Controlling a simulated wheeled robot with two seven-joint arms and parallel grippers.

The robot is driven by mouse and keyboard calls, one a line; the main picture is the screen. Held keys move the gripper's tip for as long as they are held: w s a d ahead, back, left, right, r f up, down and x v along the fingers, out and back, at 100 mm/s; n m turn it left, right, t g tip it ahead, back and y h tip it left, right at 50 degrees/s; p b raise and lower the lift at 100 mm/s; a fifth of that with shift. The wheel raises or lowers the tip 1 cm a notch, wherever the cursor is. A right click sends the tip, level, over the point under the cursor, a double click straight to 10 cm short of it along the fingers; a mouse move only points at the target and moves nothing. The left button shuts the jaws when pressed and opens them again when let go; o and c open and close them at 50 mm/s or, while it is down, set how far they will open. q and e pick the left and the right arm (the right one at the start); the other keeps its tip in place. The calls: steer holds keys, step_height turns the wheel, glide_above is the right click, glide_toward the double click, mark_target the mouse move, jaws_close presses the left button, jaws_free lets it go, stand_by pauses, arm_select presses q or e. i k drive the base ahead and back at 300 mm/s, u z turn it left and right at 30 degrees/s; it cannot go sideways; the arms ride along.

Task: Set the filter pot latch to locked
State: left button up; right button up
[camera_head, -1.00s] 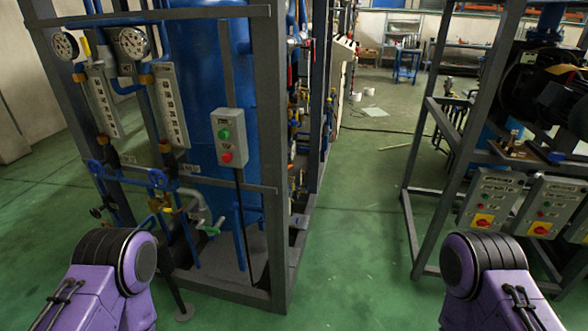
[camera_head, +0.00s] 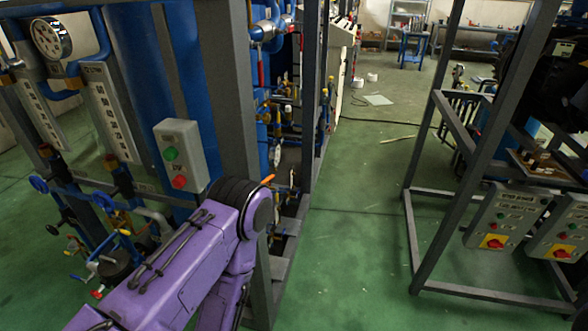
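I cannot make out the filter pot or its latch for certain. A small orange handle (camera_head: 267,179) shows just above the elbow of my purple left arm, on or in front of the rack's piping; I cannot tell what it belongs to. My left arm comes in from the lower left and bends at the elbow in front of the blue rack's corner post, hiding part of the lower rack. Its gripper is out of view. My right arm and gripper are not in view.
The left rack carries a gauge (camera_head: 50,38), a control box (camera_head: 182,158) with green and red buttons, and several valves and pipes. A grey-framed rack with switch boxes (camera_head: 506,216) stands at the right. The green floor (camera_head: 355,230) between them is clear.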

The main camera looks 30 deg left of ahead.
mark_target(272, 175)
steer(key=u, duration=0.25)
steer(key=i, duration=0.7)
steer(key=u, duration=0.65)
